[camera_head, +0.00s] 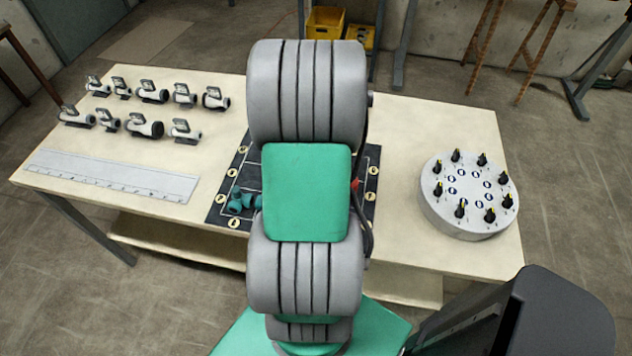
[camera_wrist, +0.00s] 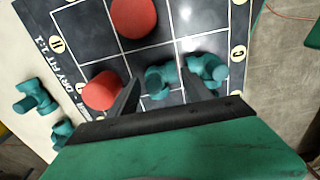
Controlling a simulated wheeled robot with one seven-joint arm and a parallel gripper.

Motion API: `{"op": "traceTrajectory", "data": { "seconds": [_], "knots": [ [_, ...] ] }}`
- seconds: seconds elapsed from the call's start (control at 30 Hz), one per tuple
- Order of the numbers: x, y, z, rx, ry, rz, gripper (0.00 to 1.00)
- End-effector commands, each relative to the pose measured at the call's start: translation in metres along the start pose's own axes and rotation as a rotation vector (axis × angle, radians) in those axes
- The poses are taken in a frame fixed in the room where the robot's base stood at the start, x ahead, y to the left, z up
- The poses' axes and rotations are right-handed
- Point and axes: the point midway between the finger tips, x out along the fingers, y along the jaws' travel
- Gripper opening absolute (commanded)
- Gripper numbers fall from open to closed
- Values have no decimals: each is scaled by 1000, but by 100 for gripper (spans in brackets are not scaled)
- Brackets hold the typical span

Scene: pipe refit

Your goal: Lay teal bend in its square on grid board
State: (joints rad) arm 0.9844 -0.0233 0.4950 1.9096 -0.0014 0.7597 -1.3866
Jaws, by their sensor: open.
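The dark grid board (camera_head: 217,211) lies on the table, largely hidden behind my arm in the head view. Its white lines and lettered edge also show in the wrist view (camera_wrist: 190,18). Two teal fittings sit close together on the board: one (camera_wrist: 158,84) appears between my fingertips and the other (camera_wrist: 208,69) just right of the right finger. They also show in the head view (camera_head: 238,201). I cannot tell for certain which is the bend. My gripper (camera_wrist: 160,78) is open, its fingers pointing at the board; whether it touches the fitting is unclear.
Two red discs (camera_wrist: 133,16) (camera_wrist: 101,91) sit on the board; more teal fittings (camera_wrist: 36,98) lie off its edge. A ruler (camera_head: 112,175) and several grey valves (camera_head: 150,93) are left, a round knobbed base (camera_head: 468,205) right. Table between is clear.

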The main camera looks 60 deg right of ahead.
Motion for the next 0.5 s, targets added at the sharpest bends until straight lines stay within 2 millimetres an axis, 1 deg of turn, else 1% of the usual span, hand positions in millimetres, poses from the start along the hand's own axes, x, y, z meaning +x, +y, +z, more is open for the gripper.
{"op": "traceTrajectory", "data": {
  "seconds": [0.03, 0.1, 0.23, 0.33, 0.5],
  "knots": [
    [-14, 2, 0, 0, 2, 8, 58],
    [-32, 2, 0, 0, 1, 7, 58],
    [-61, 1, 0, 0, 1, 5, 58],
    [-75, 0, 0, 0, 0, 2, 58],
    [-84, -1, -2, 1, 1, 3, 58]
  ]
}}
